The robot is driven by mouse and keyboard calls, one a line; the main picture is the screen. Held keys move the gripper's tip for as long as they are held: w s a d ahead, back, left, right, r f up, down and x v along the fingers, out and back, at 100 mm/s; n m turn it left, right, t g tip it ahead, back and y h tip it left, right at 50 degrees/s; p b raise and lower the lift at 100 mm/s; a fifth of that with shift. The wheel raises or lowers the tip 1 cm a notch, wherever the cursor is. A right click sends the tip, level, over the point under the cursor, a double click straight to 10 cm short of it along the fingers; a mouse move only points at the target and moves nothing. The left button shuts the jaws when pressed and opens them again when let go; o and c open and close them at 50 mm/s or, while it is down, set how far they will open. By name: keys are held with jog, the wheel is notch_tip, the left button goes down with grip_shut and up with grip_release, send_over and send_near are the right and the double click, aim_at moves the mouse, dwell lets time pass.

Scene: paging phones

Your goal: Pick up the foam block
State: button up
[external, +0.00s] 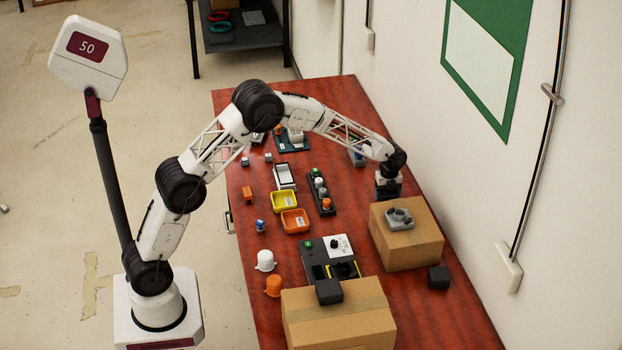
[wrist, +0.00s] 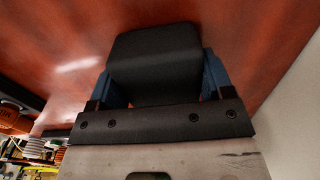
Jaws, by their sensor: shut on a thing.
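A dark grey, soft-edged foam block (wrist: 155,58) sits between the two blue fingers of my gripper (wrist: 160,78) in the wrist view. The fingers are shut on its left and right sides. In the external view my gripper (external: 388,188) points down at the far right of the table, just behind a cardboard box. The held block is hard to separate from the dark gripper there. Red table surface shows behind the block in the wrist view.
A cardboard box (external: 408,240) bearing a grey knobbed part (external: 399,218) stands close in front of my gripper. Another box (external: 338,320) bears a dark block (external: 329,291). One more dark block (external: 438,277) lies at right. Yellow (external: 284,201) and orange (external: 295,221) trays lie left. The wall is close on the right.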

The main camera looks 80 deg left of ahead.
aim_at(386, 191)
jog(key=shift+r, duration=0.15)
jog(key=shift+r, duration=0.55)
jog(key=shift+s+d+r, duration=0.1)
jog(key=shift+s+r, duration=0.1)
jog(key=shift+r, duration=0.35)
jog(key=shift+s+r, duration=0.2)
jog(key=shift+r, duration=0.35)
jog(key=s+d, duration=0.1)
jog(key=s, duration=0.4)
jog(key=s+d+r, duration=0.1)
jog(key=s, duration=0.3)
jog(key=s+d, duration=0.2)
jog(key=s, duration=0.3)
jog(key=shift+s+r, duration=0.2)
jog(key=shift+s, duration=0.15)
